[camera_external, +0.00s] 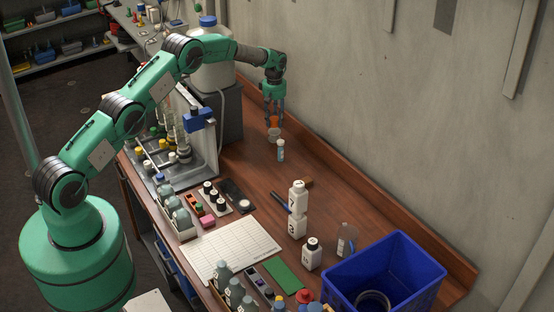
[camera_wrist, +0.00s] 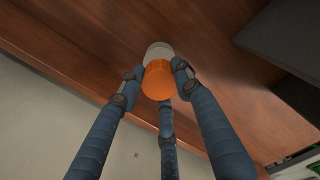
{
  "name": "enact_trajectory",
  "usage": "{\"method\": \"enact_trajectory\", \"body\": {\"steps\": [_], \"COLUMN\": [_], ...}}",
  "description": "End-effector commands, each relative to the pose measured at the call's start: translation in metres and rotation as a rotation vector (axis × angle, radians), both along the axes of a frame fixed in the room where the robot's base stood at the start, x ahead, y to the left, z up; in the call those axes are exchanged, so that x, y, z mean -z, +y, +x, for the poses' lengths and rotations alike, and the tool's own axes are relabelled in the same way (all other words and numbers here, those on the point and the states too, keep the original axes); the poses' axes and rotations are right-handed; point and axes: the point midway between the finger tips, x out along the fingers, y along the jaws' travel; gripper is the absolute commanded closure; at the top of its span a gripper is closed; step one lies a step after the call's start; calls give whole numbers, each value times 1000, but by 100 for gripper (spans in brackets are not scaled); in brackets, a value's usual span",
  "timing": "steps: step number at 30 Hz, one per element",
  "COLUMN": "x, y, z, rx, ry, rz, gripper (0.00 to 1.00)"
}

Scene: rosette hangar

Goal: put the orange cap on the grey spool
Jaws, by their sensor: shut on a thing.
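My gripper (camera_external: 274,118) points down near the back of the wooden bench. Its blue fingers are closed around the orange cap (camera_external: 273,122), which also shows between the fingertips in the wrist view (camera_wrist: 157,82). The grey spool (camera_external: 273,134) is directly below the cap in the outside view. In the wrist view the spool (camera_wrist: 159,49) shows just beyond the cap, partly hidden by it. The cap and spool look lined up; I cannot tell whether they touch or a small gap remains.
A small vial with a blue-green label (camera_external: 281,150) stands close in front of the spool. A large jug with a blue cap (camera_external: 212,62) is to the left. White bottles (camera_external: 298,209) and a blue bin (camera_external: 388,277) are farther forward.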

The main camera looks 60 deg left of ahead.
Motion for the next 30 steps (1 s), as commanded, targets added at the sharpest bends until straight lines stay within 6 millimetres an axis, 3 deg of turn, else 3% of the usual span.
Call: {"method": "enact_trajectory", "body": {"steps": [8, 22, 23, 25, 30], "x": [27, 32, 31, 31, 30], "y": [0, 0, 0, 0, 0], "z": [-1, -1, -1, -1, -1], "rx": [0, 0, 0, 0, 0], "ry": [2, 1, 1, 1, 1], "rz": [-1, -1, 0, 0, 0], "gripper": [77, 77, 60, 48, 48]}}
